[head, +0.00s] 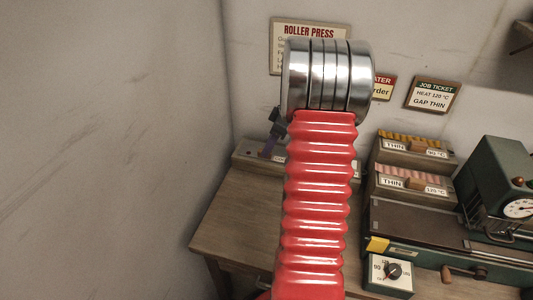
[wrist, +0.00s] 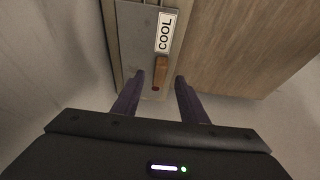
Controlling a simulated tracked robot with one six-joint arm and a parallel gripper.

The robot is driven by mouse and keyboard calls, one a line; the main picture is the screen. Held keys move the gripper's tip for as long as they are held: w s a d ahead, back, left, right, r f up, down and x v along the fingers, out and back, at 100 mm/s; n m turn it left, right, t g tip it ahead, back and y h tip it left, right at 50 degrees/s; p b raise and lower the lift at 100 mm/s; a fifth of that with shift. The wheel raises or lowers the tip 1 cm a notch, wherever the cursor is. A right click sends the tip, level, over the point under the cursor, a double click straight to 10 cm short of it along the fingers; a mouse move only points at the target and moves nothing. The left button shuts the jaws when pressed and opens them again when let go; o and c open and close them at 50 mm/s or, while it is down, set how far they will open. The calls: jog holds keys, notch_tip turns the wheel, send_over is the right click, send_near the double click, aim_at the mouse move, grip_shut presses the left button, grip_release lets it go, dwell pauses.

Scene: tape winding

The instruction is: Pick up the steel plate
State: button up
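A flat grey metal plate (wrist: 134,45) shows in the wrist view, with a white COOL label (wrist: 165,32) over its upper part. A short wooden handle (wrist: 161,70) and a red dot show at its lower end. I take this for the steel plate, but cannot be sure. My gripper (wrist: 160,78) is open, with a purple finger to each side of the handle and visible gaps. I cannot tell how far above the handle the fingertips are.
A wooden table (head: 235,208) stands by the wall. To the right are two drawers marked THIN (head: 392,182), a green press with a dial (head: 500,190), a long dark bed (head: 415,225) and a knob box (head: 390,275). The table's left part looks clear.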

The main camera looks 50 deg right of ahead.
jog(key=shift+x, duration=1.2)
jog(key=shift+c, duration=0.6)
grip_shut()
